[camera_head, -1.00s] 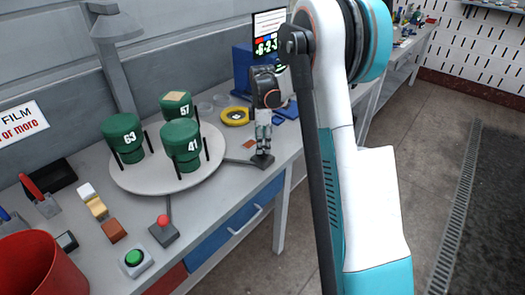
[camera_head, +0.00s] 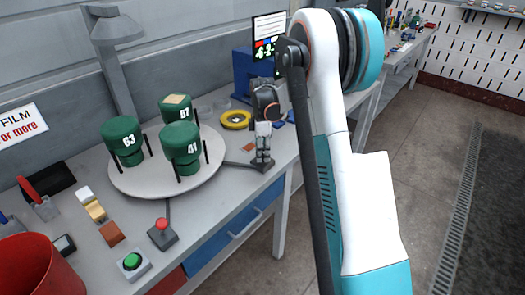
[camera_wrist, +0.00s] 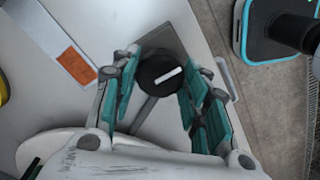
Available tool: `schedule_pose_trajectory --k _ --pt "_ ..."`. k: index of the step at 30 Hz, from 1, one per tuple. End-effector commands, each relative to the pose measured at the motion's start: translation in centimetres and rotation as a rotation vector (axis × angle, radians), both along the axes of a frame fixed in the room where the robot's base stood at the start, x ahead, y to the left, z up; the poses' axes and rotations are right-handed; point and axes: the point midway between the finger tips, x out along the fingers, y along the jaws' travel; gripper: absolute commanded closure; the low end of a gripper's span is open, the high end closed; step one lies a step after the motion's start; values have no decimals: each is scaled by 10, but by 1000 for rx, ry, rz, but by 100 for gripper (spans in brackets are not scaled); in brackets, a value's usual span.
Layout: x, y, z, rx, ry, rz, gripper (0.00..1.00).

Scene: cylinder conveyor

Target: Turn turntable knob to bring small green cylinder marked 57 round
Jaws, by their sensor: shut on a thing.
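The round pale turntable (camera_head: 150,189) carries three dark green cylinders. The one marked 57 (camera_head: 177,109) stands at the back with a tan patch on top. The one marked 63 (camera_head: 123,139) is at the left, and the one marked 41 (camera_head: 181,147) at the front right. My gripper (camera_head: 262,158) points down at the knob right of the turntable. In the wrist view the black round knob (camera_wrist: 158,78), with a white line on top, sits between the teal fingers of my gripper (camera_wrist: 163,82). The fingers are shut on the knob.
A red-topped control (camera_head: 162,229) and a green button (camera_head: 132,263) lie near the bench's front edge. A red bin (camera_head: 38,268) stands at the lower left. A yellow ring (camera_head: 236,119) and a blue machine (camera_head: 243,72) are behind the knob.

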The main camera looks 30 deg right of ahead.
Motion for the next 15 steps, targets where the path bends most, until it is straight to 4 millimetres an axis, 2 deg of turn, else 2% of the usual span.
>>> schedule_pose_trajectory --k 8,15 --pt "0 0 0 0 0 -59 82" --pt "0 0 0 0 0 -218 82"
